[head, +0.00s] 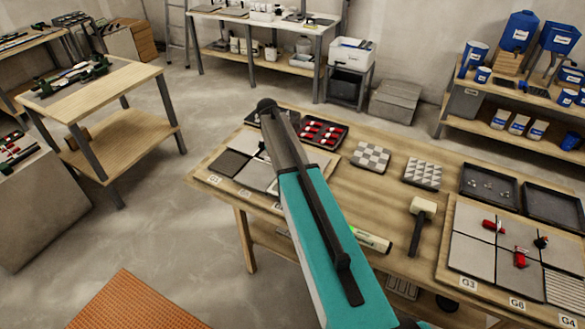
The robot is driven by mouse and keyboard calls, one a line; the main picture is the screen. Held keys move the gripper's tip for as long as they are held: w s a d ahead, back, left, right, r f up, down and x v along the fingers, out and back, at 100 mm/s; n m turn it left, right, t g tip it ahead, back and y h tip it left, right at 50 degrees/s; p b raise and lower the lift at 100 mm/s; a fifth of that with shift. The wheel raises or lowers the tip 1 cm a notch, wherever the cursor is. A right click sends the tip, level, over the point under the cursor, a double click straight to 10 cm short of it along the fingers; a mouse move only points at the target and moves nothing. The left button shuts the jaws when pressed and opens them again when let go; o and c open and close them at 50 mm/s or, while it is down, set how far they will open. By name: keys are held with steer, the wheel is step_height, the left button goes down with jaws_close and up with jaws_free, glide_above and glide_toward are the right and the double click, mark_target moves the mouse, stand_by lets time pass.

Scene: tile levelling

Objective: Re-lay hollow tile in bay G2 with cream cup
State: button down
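My arm crosses the middle of the head view and hides part of the workbench (385,195); my gripper does not show. A left tile board (205,172) lies partly behind the arm, with a dark tile (228,163) and pale tiles. Its small labels are too small to read surely. A right tile board (447,235) carries grey tiles and labels reading G3, G6 and G4, with red pieces (520,258) on its seams. I cannot make out a G2 label or pick out the cream cup.
A black tray of red and white pieces (323,133), two patterned tiles (371,157) (422,173), a pale-headed mallet (423,208) and dark trays (488,185) stand on the bench. A wooden side table (95,90) is at left. Floor between is clear.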

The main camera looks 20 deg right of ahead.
steer(key=shift+f, duration=0.4)
stand_by(0.9)
steer(key=c, duration=1.6)
jaws_free()
steer(key=shift+o, duration=0.2)
steer(key=b+v, duration=0.4)
steer(key=v, duration=0.7)
steer(key=shift+w+a+r+b, duration=0.15)
steer(key=shift+r+b, duration=0.15)
steer(key=shift+r, duration=0.05)
steer(key=shift+v, duration=1)
